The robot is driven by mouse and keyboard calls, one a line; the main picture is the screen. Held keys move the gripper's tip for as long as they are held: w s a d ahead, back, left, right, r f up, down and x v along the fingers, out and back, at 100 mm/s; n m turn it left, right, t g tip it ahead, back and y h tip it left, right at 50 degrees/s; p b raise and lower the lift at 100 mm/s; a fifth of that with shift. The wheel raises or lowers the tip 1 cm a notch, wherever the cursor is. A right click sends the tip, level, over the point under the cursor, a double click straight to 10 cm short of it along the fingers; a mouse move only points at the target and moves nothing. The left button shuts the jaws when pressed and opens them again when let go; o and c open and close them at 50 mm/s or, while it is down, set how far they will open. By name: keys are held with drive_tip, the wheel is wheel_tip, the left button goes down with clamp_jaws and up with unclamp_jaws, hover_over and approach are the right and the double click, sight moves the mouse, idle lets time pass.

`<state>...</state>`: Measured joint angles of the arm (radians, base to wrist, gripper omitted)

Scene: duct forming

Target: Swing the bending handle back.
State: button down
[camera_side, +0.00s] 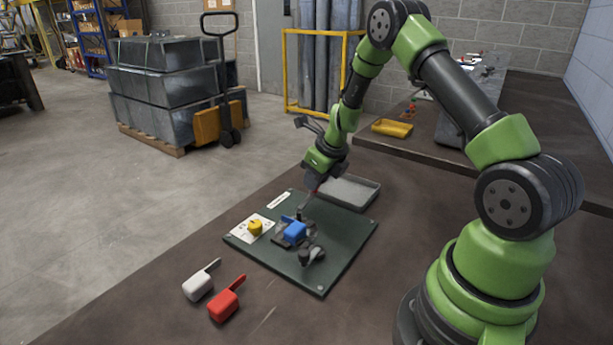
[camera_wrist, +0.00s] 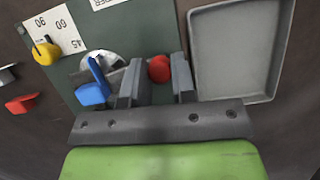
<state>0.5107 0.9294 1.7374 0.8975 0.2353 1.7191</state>
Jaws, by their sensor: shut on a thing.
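The bending handle stands at the bender on the dark green board (camera_side: 345,245). Its red knob (camera_wrist: 159,69) shows between my fingers in the wrist view. My gripper (camera_side: 311,194) reaches down over the back of the bender and is shut on the handle; in the wrist view its two grey fingers (camera_wrist: 157,72) stand on either side of the knob. The lower part of the handle is mostly hidden. A blue piece (camera_side: 295,232) sits in the bender beside my gripper, also seen left of the fingers in the wrist view (camera_wrist: 93,90).
A yellow knob (camera_side: 255,228) sits on a white angle card. A dark fitting (camera_side: 311,256) stands on the board in front. A grey tray (camera_side: 365,188) lies close behind. White (camera_side: 198,287) and red (camera_side: 226,304) handled pieces lie on the brown table, off the board.

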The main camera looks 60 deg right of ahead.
drive_tip(key=shift+s+d+m+h, duration=0.1)
drive_tip(key=shift+s+m+h, duration=0.4)
drive_tip(key=shift+s+m, duration=0.35)
drive_tip(key=shift+r, duration=0.1)
drive_tip(key=c, duration=1)
unclamp_jaws()
drive_tip(key=shift+o, duration=0.2)
drive_tip(key=d+v, duration=0.1)
drive_tip(key=v, duration=0.8)
drive_tip(key=shift+s+a+r, duration=0.2)
drive_tip(key=shift+a+r, duration=0.2)
drive_tip(key=shift+a, duration=0.1)
drive_tip(key=shift+o, duration=0.2)
